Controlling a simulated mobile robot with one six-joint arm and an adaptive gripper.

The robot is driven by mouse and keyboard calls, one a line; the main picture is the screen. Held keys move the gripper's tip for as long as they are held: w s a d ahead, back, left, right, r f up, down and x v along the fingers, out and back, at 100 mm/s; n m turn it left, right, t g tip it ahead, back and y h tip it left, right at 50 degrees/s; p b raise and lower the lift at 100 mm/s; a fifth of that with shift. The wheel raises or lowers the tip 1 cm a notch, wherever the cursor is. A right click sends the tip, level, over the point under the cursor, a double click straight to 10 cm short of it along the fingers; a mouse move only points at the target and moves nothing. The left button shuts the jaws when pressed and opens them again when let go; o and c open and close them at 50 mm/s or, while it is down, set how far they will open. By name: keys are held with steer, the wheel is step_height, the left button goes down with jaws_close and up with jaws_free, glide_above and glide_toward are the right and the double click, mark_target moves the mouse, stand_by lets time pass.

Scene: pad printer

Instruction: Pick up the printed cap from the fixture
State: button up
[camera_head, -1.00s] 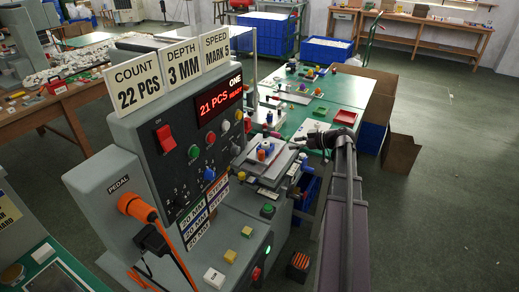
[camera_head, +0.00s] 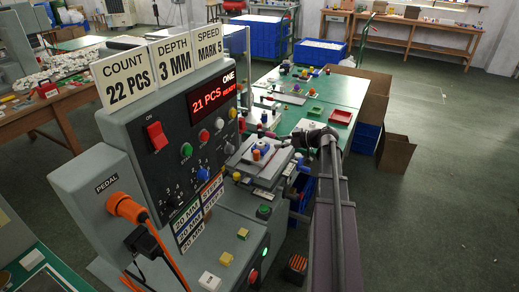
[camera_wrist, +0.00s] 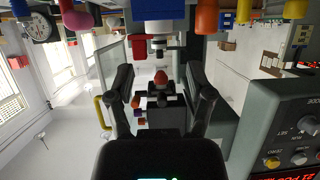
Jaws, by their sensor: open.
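The fixture (camera_head: 247,162) is a pale plate on the printer's front table in the head view. A blue and white block (camera_wrist: 152,22) shows beyond the fingertips at the top.
The grey printer (camera_head: 130,115) with its control panel stands left of my arm. A green table (camera_head: 345,92) behind holds several coloured parts and a red tray (camera_head: 341,116). Cardboard boxes (camera_head: 395,153) stand right of it. The floor at the right is clear.

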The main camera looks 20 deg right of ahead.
mark_target(261, 143)
steer(key=shift+b+x, duration=0.45)
steer(key=shift+x, duration=1.3)
steer(key=shift+w, duration=0.1)
steer(key=b+x, duration=0.1)
steer(key=x, duration=0.3)
steer(key=shift+w+b, duration=0.1)
steer(key=shift+b, duration=0.25)
steer(key=shift+w+a+f, duration=0.1)
steer(key=shift+w+a, duration=0.25)
steer(key=c, duration=0.5)
